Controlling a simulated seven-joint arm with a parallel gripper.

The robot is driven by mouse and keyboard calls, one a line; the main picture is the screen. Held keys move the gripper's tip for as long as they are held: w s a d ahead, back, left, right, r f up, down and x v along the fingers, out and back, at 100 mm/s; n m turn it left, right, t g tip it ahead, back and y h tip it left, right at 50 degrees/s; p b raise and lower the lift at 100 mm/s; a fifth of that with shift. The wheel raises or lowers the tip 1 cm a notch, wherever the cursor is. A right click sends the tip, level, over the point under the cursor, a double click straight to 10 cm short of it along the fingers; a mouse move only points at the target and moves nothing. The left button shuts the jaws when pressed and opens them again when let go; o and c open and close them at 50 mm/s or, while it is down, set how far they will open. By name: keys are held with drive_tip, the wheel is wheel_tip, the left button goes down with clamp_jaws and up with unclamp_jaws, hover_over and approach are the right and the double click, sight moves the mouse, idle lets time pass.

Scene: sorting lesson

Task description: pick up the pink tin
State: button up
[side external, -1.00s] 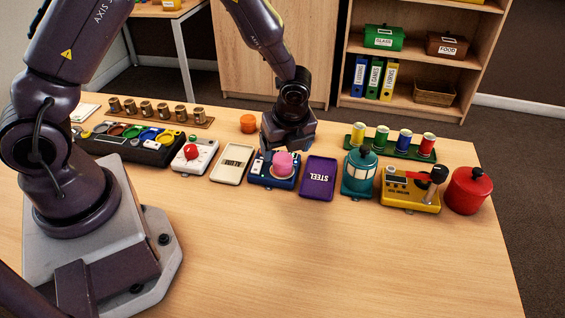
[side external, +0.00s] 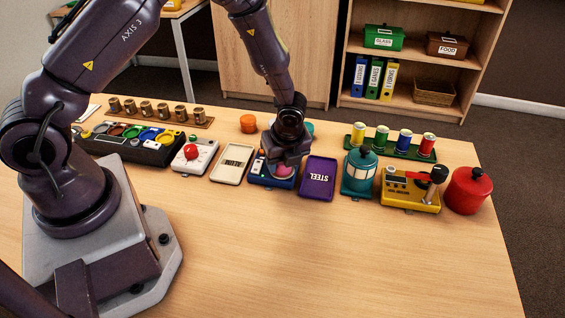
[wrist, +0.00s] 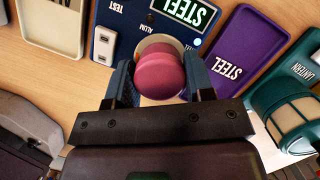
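The pink tin (wrist: 160,72) sits on the round pad of the blue tester (wrist: 125,22), whose display reads STEEL. In the side external view the tin (side external: 283,171) shows only partly under my gripper (side external: 284,164). My gripper (wrist: 160,82) is down over the tin, with one finger on each side of it. The tin fills most of the gap between the fingers. I cannot tell whether the fingers press on it or stand just clear.
The purple STEEL tray (side external: 318,178) lies close on the right, with the teal lantern (side external: 359,174) beyond it. A cream tray (side external: 232,163) lies on the left. An orange tin (side external: 249,123) and a teal object (side external: 307,127) stand behind. The table front is clear.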

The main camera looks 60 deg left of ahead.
drive_tip(key=shift+c, duration=1.2)
